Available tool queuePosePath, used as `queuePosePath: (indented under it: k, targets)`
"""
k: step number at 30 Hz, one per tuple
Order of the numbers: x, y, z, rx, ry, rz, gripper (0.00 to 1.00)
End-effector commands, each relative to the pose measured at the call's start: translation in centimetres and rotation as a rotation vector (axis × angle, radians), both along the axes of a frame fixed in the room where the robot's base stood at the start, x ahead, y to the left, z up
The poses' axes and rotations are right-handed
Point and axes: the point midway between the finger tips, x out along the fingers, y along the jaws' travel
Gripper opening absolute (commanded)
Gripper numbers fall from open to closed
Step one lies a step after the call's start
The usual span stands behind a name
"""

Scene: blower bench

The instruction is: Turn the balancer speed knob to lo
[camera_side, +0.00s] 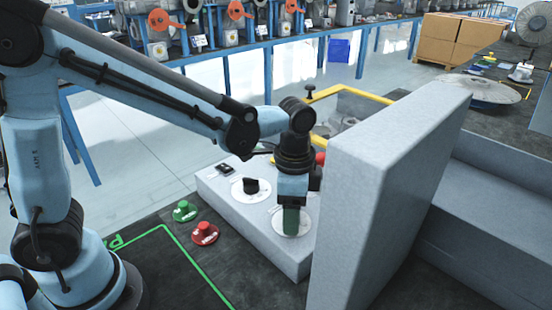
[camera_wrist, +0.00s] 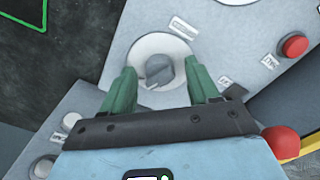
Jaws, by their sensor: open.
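The control panel (camera_side: 240,208) is a pale grey sloped box. A white dial (camera_side: 305,225) on it lies at my gripper (camera_side: 291,232), whose green fingers hide its knob in the side view. In the wrist view a grey knob (camera_wrist: 160,70) sits on this white dial (camera_wrist: 142,49), with a small label beside it that I cannot read. My gripper (camera_wrist: 160,80) is open, one green finger on each side of the knob. I cannot tell whether the fingers touch it. A second black knob (camera_side: 251,185) on a white dial lies further back left on the panel.
A tall grey block (camera_side: 385,180) stands close right of my gripper. A green button (camera_side: 185,211) and a red button (camera_side: 205,233) sit on the dark bench left of the panel. The wrist view shows a red button (camera_wrist: 295,46) and a red ball (camera_wrist: 282,142).

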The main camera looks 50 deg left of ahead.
Motion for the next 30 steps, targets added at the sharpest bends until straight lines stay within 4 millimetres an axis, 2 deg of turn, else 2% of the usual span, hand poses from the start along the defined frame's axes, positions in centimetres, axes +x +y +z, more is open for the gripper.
queuePosePath:
  k: [2, 12, 22, 30]
  targets:
    - [0.0, 0.0, 0.01, 0.0, 0.0, 0.0, 0.57]
    - [-0.01, -0.01, 0.04, 0.0, 0.0, 0.0, 0.05]
    - [-0.01, -0.01, 0.05, -0.001, 0.001, 0.051, 0.05]
    - [-0.01, 0.0, 0.06, 0.0, 0.001, 0.229, 0.05]
